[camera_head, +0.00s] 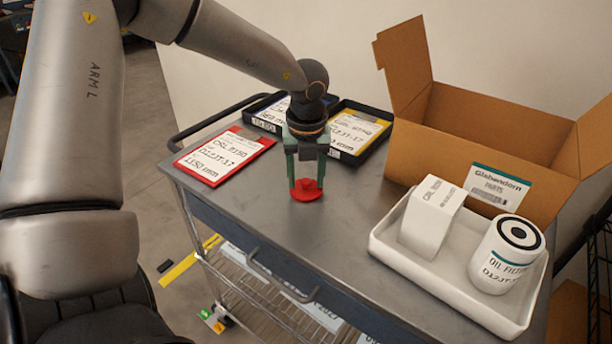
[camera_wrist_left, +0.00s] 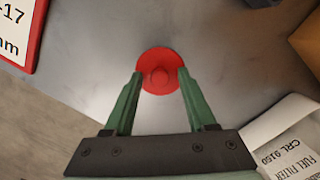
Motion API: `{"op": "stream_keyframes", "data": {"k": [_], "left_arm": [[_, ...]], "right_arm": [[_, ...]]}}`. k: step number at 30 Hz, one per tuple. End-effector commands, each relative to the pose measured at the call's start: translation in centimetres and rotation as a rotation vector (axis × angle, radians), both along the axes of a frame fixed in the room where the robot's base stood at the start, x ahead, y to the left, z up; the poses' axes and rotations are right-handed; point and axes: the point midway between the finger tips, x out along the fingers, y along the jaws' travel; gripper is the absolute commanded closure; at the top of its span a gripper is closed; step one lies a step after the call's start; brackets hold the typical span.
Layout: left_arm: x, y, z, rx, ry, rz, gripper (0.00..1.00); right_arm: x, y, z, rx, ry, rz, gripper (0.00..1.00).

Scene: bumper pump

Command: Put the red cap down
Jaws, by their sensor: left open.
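The red cap (camera_head: 307,191) is a round disc with a raised knob, lying on the grey cart top (camera_head: 345,215). In the left wrist view the red cap (camera_wrist_left: 160,72) is seen from above, knob up. My left gripper (camera_head: 306,183) has green fingers and points down over the cap. In the left wrist view its fingertips (camera_wrist_left: 160,76) stand on either side of the knob, apart from it, so the gripper is open. Whether the fingertips touch the disc is not clear. My right gripper is not in view.
A red-framed card (camera_head: 222,155) lies left of the cap. Black trays with cards (camera_head: 358,131) stand behind. A white tray (camera_head: 455,282) holds a white box (camera_head: 432,217) and an oil filter (camera_head: 506,254) at right. An open cardboard box (camera_head: 470,125) stands behind it. The front middle is clear.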

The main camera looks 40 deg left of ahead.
Motion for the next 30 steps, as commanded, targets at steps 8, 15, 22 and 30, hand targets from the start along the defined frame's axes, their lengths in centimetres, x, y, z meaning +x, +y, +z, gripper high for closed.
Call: {"op": "stream_keyframes", "data": {"k": [8, 15, 22, 30], "left_arm": [[0.0, -0.1, 1.6, 0.000, -0.004, 0.000, 0.43], [-0.4, -0.6, 7.0, -0.001, -0.006, 0.000, 0.43], [-0.8, -0.9, 10.9, 0.001, -0.003, 0.001, 0.43], [-1.0, -1.0, 12.3, 0.001, -0.001, 0.000, 0.43]], "right_arm": [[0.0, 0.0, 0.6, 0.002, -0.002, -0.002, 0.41], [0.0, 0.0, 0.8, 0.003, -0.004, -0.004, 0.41], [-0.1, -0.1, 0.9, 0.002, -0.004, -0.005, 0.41], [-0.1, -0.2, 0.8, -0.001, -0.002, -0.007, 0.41]]}}
